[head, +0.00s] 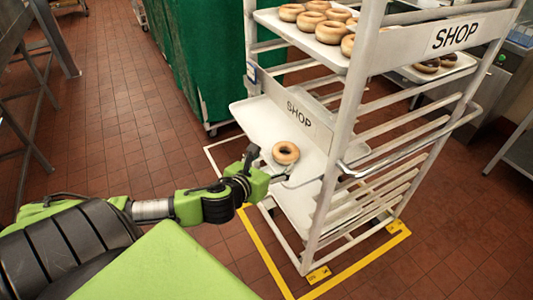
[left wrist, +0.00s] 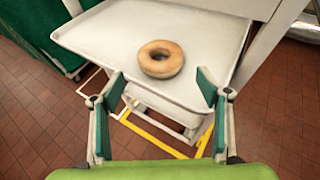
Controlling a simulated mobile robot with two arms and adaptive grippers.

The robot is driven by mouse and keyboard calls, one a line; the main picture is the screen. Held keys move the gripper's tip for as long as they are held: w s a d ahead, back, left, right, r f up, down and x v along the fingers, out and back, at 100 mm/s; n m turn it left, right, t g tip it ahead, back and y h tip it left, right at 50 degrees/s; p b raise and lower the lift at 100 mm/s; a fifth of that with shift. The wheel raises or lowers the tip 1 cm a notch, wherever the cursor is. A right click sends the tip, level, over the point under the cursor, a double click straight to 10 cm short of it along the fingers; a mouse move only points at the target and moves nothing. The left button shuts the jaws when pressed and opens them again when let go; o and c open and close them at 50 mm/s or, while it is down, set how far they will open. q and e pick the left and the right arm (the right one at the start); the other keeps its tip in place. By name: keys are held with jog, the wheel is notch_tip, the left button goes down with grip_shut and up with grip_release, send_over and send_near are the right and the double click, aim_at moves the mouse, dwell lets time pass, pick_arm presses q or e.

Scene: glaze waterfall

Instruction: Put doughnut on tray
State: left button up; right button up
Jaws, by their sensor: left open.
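A single plain doughnut (head: 285,152) lies flat on a white tray (head: 262,112) in the lower part of a white rack. In the left wrist view the doughnut (left wrist: 161,59) is on the tray (left wrist: 110,35), near its front edge. My left gripper (head: 268,168) is at the tray's front edge, just short of the doughnut. Its two fingers (left wrist: 160,100) are apart with nothing between them, and the doughnut is beyond the tips, clear of both. My right gripper is not in view.
The white rack (head: 345,110) carries SHOP signs. Its upper tray (head: 290,37) holds several doughnuts, and a tray at right holds dark ones. Green bins (head: 190,60) stand behind. Yellow floor tape (head: 265,255) borders the rack. Tiled floor at left is clear.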

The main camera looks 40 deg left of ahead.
pick_arm(q)
jog(key=shift+v, duration=1.7)
